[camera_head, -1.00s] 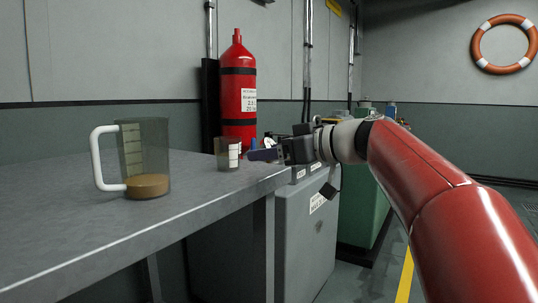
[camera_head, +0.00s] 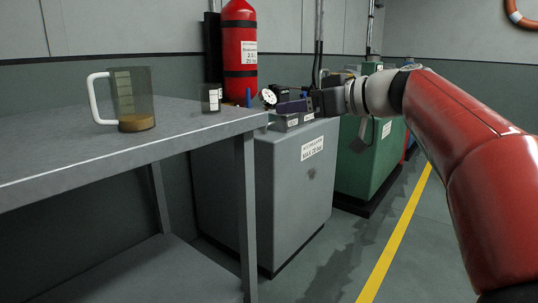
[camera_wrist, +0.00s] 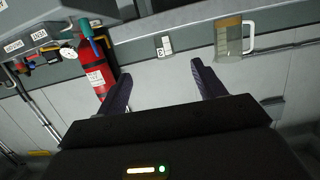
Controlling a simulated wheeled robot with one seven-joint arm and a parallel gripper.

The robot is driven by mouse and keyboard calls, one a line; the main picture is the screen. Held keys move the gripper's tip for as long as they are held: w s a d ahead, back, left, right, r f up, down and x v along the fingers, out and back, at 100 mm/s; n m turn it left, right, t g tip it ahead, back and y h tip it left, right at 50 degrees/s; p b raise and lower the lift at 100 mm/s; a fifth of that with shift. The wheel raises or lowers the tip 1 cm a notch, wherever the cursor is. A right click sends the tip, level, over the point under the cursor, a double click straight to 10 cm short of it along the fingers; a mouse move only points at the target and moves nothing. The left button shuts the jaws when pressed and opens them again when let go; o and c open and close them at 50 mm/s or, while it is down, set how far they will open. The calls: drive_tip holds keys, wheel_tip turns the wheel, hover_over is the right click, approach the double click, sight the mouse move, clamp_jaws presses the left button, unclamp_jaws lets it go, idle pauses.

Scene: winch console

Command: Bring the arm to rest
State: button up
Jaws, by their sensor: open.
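My gripper (camera_head: 300,106) is at the end of my red arm, stretched out from the right over the grey cabinet area in the head view. In the wrist view my gripper (camera_wrist: 158,85) shows its two dark fingers spread apart with nothing between them. My arm is in the air. Whether the fingertips touch anything beyond them cannot be told from the head view.
A grey bench (camera_head: 60,165) holds a jug (camera_head: 132,98) with brown liquid and a small labelled cup (camera_head: 211,97). A red extinguisher (camera_head: 239,50), a grey cabinet (camera_head: 290,190) with a gauge (camera_head: 269,97) and a green cabinet (camera_head: 375,165) stand beyond. The floor right of the cabinets is clear.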

drive_tip(key=s+d+f+m+g+h+p, duration=0.1)
drive_tip(key=s+d+f+m+h+p, duration=0.1)
drive_tip(key=s+f, duration=0.5)
drive_tip(key=s+d+f+m+g+h+p, duration=0.1)
drive_tip(key=s+d+f+m+h+p, duration=0.2)
drive_tip(key=s+f+h, duration=0.3)
drive_tip(key=s+d+f+m+g+h+p, duration=0.1)
drive_tip(key=s+d+f+m+h+p, duration=0.2)
drive_tip(key=s+f, duration=0.6)
drive_tip(key=s+m+h+p, duration=0.1)
drive_tip(key=s+m+p, duration=0.1)
drive_tip(key=s, duration=0.3)
drive_tip(key=shift+s+d+f+g, duration=0.15)
drive_tip(key=shift+s+f+g, duration=0.05)
drive_tip(key=shift+g, duration=0.2)
